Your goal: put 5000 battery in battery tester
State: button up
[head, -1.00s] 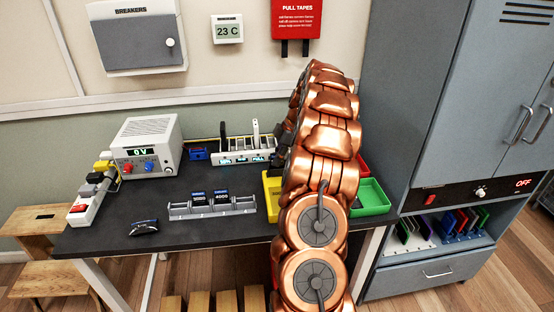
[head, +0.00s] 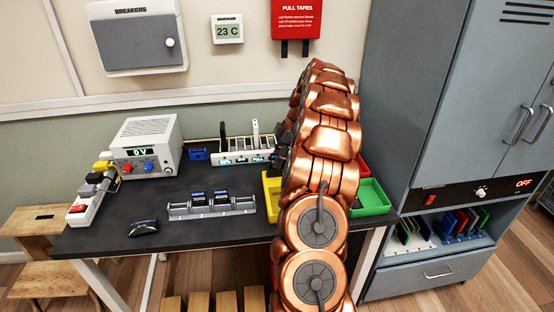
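The rack's right part looks empty. I see no battery marked 5000. A white box (head: 146,147) reading 0 V, with red and blue knobs, stands at the back left. A small blue device (head: 198,153) sits beside it. I cannot tell which is the battery tester. Dark parts of my gripper (head: 284,136) show at the left edge of my copper arm. Its fingers and anything in them are hidden.
A white rack with lit displays (head: 245,150) stands at the back, partly behind my arm. Yellow (head: 271,194) and green (head: 371,196) bins flank the arm. A power strip (head: 86,203) lies at the left edge, a dark handheld item (head: 144,228) at the front.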

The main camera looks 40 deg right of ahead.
jog(key=v, duration=1.1)
jog(key=shift+r, duration=0.25)
